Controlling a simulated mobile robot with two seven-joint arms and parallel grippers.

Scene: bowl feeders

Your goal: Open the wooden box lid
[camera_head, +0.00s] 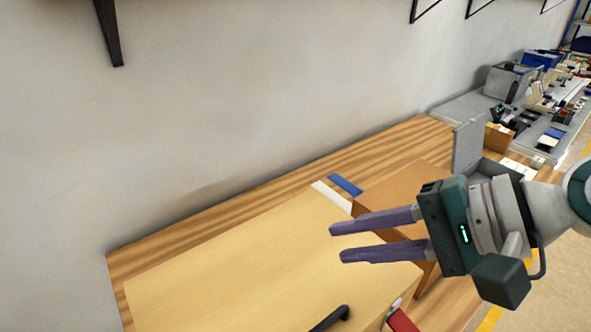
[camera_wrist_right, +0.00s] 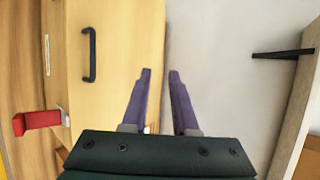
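The wooden box lid (camera_head: 230,262) is a pale, flat panel filling the lower middle of the head view. It looks closed, though its seam is not clear. A black bar handle (camera_head: 330,319) sits near its front edge. The right wrist view also shows the lid (camera_wrist_right: 125,40) and the handle (camera_wrist_right: 90,55), left of the fingers. My right gripper (camera_head: 336,242) is open and empty, its purple fingers apart over the lid's right part; contact cannot be told. It also shows in the right wrist view (camera_wrist_right: 160,72), apart from the handle. My left gripper is out of view.
A red part (camera_head: 402,321) sits by the box's front right corner. A brown cardboard box (camera_head: 400,185) stands beyond the right side, with blue (camera_head: 345,185) and white (camera_head: 332,195) strips nearby. A grey wall (camera_head: 220,90) rises behind the wooden table (camera_head: 165,240).

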